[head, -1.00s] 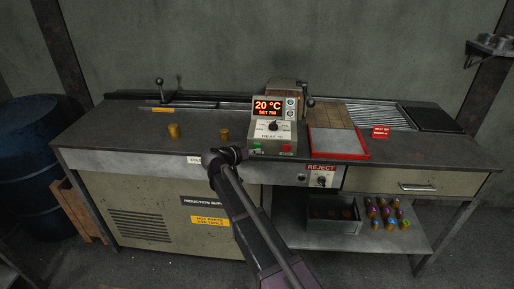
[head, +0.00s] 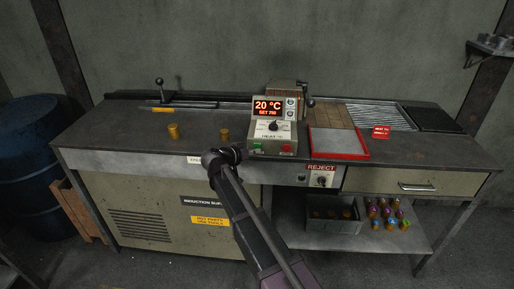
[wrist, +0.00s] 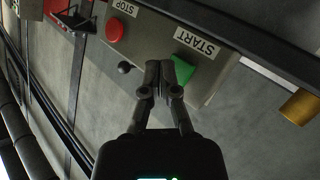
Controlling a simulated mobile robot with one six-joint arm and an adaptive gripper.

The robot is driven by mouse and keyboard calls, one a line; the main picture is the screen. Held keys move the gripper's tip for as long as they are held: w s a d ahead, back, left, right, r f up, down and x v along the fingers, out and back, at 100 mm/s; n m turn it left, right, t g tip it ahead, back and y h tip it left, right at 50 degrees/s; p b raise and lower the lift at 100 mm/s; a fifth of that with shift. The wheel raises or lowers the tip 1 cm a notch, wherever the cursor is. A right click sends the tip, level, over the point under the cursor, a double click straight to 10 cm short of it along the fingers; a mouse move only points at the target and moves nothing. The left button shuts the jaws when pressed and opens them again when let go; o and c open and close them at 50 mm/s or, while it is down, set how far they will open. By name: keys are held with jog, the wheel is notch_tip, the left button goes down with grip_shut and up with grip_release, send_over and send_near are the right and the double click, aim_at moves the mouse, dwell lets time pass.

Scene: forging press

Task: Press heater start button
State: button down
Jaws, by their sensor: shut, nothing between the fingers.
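The heater control box (head: 273,131) stands on the bench and its display reads 20 °C, SET 750. The green start button (head: 257,146) is at its lower left, and the red stop button (head: 286,148) is at its lower right. In the wrist view the green button (wrist: 181,72), labelled START, lies just beyond my gripper (wrist: 160,66). My fingers are shut and empty, and their tips overlap the button's edge in the picture. I cannot tell whether they touch it. The red button (wrist: 115,31) is to the left, labelled STOP.
Two brass billets (head: 173,131) stand on the bench left of the box. A red-edged tray (head: 338,155) lies to its right. A REJECT panel (head: 321,176) with a knob is on the bench front. Below are a grey bin (head: 346,228) and several coloured pieces.

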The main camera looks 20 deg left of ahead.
jog(key=shift+w+a, duration=0.2)
jog(key=shift+w, duration=0.65)
dwell(1.2)
jog(key=shift+s, duration=0.15)
dwell(0.3)
jog(key=shift+s+d, duration=0.2)
jog(key=shift+s, duration=0.45)
jog(key=shift+s+d, duration=0.2)
jog(key=shift+s, duration=0.65)
jog(key=shift+s+d, duration=0.2)
jog(key=shift+s, duration=0.6)
jog(key=shift+s+d, duration=0.2)
jog(key=shift+s, duration=0.65)
jog(key=shift+d, duration=0.1)
